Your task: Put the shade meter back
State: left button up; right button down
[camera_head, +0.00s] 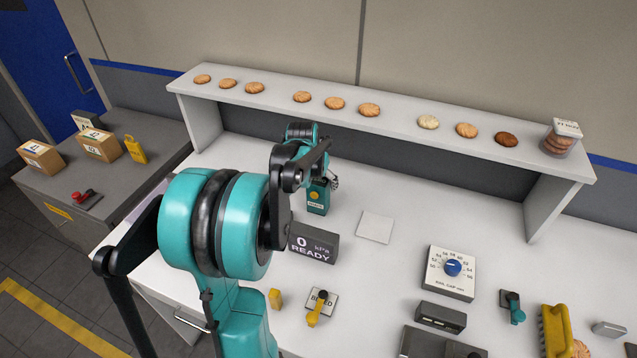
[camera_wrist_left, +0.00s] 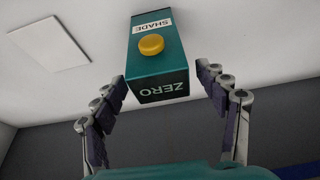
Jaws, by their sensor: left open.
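The shade meter (camera_head: 317,198) is a small teal box with a yellow button, standing on the white worktop below the long shelf. In the left wrist view the shade meter (camera_wrist_left: 157,62) shows its SHADE label, yellow button and dark ZERO panel. My left gripper (camera_head: 325,179) is close to it, partly hidden by my own arm. In the left wrist view the left gripper (camera_wrist_left: 165,90) is open, with one finger on each side of the meter and gaps visible at both sides. My right gripper is not in view.
A white square plate (camera_head: 375,227) lies right of the meter. A kPa READY display (camera_head: 314,243) stands in front. The shelf (camera_head: 395,123) behind carries several biscuits and a jar (camera_head: 560,140). A blue-knob dial box (camera_head: 448,272) stands at right. Cartons (camera_head: 98,145) sit on the left cabinet.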

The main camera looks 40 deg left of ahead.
pick_arm(q)
jog(key=p+v, duration=0.3)
jog(key=v, duration=0.8)
jog(key=s+d+f+m+t, duration=0.1)
jog(key=s+d, duration=0.3)
jog(key=d, duration=0.4)
jog(key=s+d+f+m+t+h, duration=0.1)
jog(key=s+d, duration=0.4)
jog(key=d, duration=0.4)
jog(key=s+d+f+m, duration=0.1)
jog(key=s+d, duration=0.3)
jog(key=d, duration=0.5)
jog(key=shift+s+f+m+t, duration=0.2)
jog(key=shift+s+m+t, duration=0.1)
jog(key=shift+s+t, duration=0.1)
notch_tip(320, 180, down, 5)
jog(key=b, duration=0.5)
jog(key=shift+f+b, duration=0.2)
jog(key=shift+b, duration=0.15)
